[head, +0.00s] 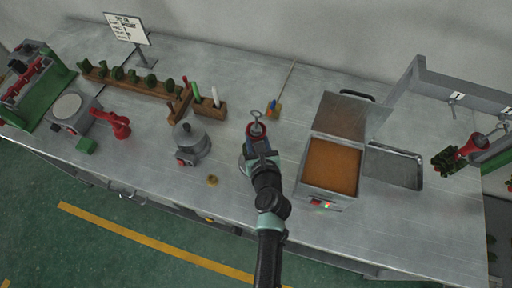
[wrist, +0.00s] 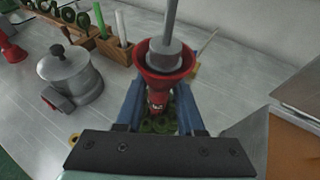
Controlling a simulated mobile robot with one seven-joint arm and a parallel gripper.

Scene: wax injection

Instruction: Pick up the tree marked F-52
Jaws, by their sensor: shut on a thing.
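My gripper (head: 258,146) is over the middle of the metal bench. In the wrist view its two blue fingers (wrist: 160,103) are shut on a tree with a red cup-shaped base (wrist: 166,62). A grey metal rod rises from the cup, and green wax pieces (wrist: 158,126) show below, between the fingers. A small pale mark is on the red neck, too small to read. In the head view the held tree's red cup (head: 256,129) and hook ring show above the gripper. Another red-cupped tree with dark green pieces (head: 446,160) hangs from the grey rail at the right.
A wax bath (head: 331,166) with orange wax and an open lid stands just right of my gripper, with a grey tray (head: 393,166) beyond. A lidded pot (head: 189,140) is left. A wooden rack (head: 130,83) of green pieces and a sign (head: 126,28) stand behind.

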